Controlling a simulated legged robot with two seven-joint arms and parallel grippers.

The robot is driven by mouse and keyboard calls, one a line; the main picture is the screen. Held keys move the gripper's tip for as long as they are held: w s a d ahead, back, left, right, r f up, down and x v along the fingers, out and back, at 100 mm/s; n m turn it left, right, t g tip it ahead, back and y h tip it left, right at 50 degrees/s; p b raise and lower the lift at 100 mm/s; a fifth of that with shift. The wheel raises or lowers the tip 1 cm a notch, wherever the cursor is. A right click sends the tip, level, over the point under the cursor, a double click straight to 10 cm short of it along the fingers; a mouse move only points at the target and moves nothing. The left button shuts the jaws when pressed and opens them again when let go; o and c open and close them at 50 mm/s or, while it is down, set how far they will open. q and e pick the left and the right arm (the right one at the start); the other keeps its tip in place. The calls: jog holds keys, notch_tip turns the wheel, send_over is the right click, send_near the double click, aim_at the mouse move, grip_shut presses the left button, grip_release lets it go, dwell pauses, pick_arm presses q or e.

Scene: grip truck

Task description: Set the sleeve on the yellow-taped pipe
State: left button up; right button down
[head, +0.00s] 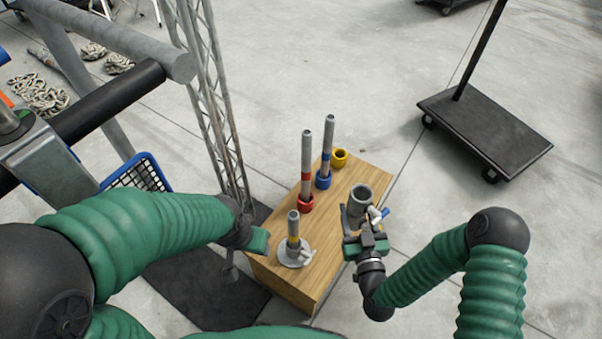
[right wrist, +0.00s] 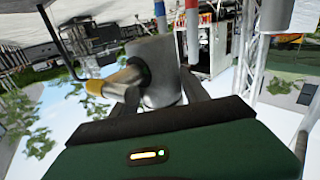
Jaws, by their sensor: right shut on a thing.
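The sleeve (head: 361,191), a short wide grey cylinder with an open top, is held in my right gripper (head: 358,219) over the right side of the wooden box. In the right wrist view, the grey sleeve (right wrist: 160,68) sits between the fingers, with a side fitting (right wrist: 113,82) with a yellow end. The yellow-taped pipe (head: 293,221) is a short grey pipe standing upright on a round pale base (head: 287,259) at the box's front left. The sleeve is apart from it, to its right. My left gripper (head: 262,243) is by the box's left edge; its jaws cannot be made out.
On the wooden box (head: 335,245) stand a taller red-taped pipe (head: 306,150) with a red collar and a blue-taped pipe (head: 328,135) with a blue collar. A yellow ring (head: 340,158) sits behind them. A lattice mast (head: 215,100) rises at left; a black cart (head: 485,130) stands far right.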

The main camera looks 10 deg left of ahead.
pick_arm(q)
notch_tip(320, 180, up, 6)
jog(key=d+p, duration=0.2)
jog(key=p, duration=0.2)
pick_arm(e)
jog(key=s+a+r+n+g+y, duration=0.1)
jog(key=a+r+y, duration=0.1)
jog(key=a+r, duration=0.45)
jog(key=s+a+r+n+g+y, duration=0.1)
jog(key=s+a+r+n+y, duration=0.15)
jog(key=a, duration=0.65)
jog(key=f+b, duration=0.1)
jog(key=a+f+b, duration=0.1)
jog(key=w+f+b, duration=0.1)
jog(key=shift+a+f+m, duration=0.25)
jog(key=shift+a, duration=0.05)
jog(key=shift+d+f+b, duration=0.3)
jog(key=shift+f+b, duration=0.05)
jog(key=shift+f, duration=0.05)
jog(key=shift+a, duration=0.35)
pick_arm(q)
jog(key=f, duration=0.1)
jog(key=a+f, duration=0.1)
jog(key=f, duration=0.1)
jog(key=shift+a+f, duration=0.2)
jog(key=shift+f, duration=0.05)
jog(key=shift+d, duration=0.2)
pick_arm(e)
jog(key=shift+d, duration=0.2)
